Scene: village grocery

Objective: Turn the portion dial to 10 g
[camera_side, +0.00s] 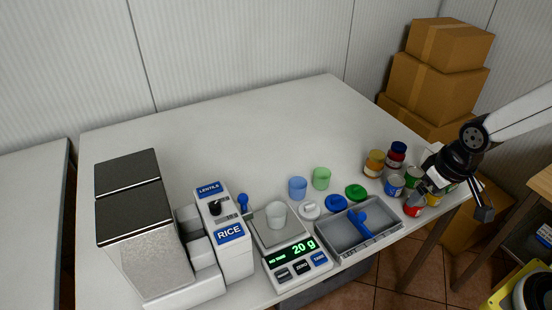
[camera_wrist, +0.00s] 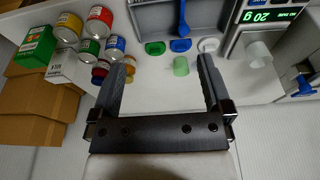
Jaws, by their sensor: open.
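A black knob (camera_side: 214,208), likely the portion dial, sits on a white dispenser labelled LENTILS and RICE (camera_side: 232,250) in the side view. Its setting is too small to read. A scale (camera_side: 283,278) beside it reads 20 g in green and carries a translucent cup (camera_side: 276,216). My gripper (camera_side: 456,198) is open above the cans at the table's right end, far from the dial. In the wrist view my gripper (camera_wrist: 164,74) has its fingers wide apart with nothing held. The dial is not visible there; part of the dispenser (camera_wrist: 303,88) shows at the right edge.
A grey tray (camera_side: 338,247) with a blue scoop (camera_side: 360,219) stands right of the scale. Blue (camera_side: 298,188) and green (camera_side: 321,178) cups and several lids stand behind. A tall dark-topped box (camera_side: 145,235) stands left of the dispenser. The table's back is clear.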

